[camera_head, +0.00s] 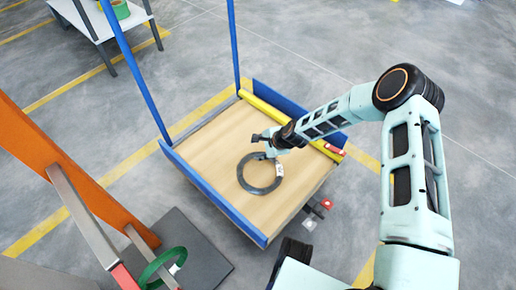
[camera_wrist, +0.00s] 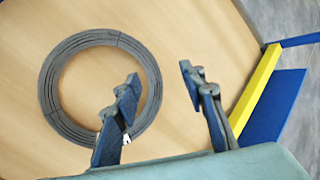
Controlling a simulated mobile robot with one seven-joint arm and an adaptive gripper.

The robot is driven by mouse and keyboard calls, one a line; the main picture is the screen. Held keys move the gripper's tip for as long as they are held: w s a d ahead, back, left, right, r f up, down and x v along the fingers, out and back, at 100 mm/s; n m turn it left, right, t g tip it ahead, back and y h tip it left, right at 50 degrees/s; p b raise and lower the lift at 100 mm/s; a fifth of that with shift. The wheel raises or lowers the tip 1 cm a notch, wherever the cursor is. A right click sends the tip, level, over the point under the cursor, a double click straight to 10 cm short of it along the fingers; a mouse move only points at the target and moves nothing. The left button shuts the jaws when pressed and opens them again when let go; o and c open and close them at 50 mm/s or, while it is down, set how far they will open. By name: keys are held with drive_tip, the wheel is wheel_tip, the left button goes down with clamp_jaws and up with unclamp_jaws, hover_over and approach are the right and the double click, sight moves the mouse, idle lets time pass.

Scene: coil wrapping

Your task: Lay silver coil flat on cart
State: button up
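The silver coil (camera_head: 262,191), a dark grey ring, lies flat on the wooden deck of the cart (camera_head: 215,150). In the wrist view the coil (camera_wrist: 47,85) shows as a bundle of grey strands, with a small white tag partly behind a finger. My gripper (camera_head: 268,145) is at the coil's far edge in the head view. In the wrist view my gripper (camera_wrist: 160,76) is open, its fingers apart. The right side of the ring shows between them, with the left finger over the ring's inside. I cannot tell whether a finger touches the coil.
The cart has blue edges and upright blue posts (camera_head: 139,75). A yellow roll (camera_head: 265,107) lies along its far edge. An orange rack (camera_head: 70,160) with a green coil (camera_head: 150,268) stands at the left. A white table (camera_head: 95,20) is at the back left.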

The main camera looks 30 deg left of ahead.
drive_tip(key=v, duration=1.2)
idle(1.0)
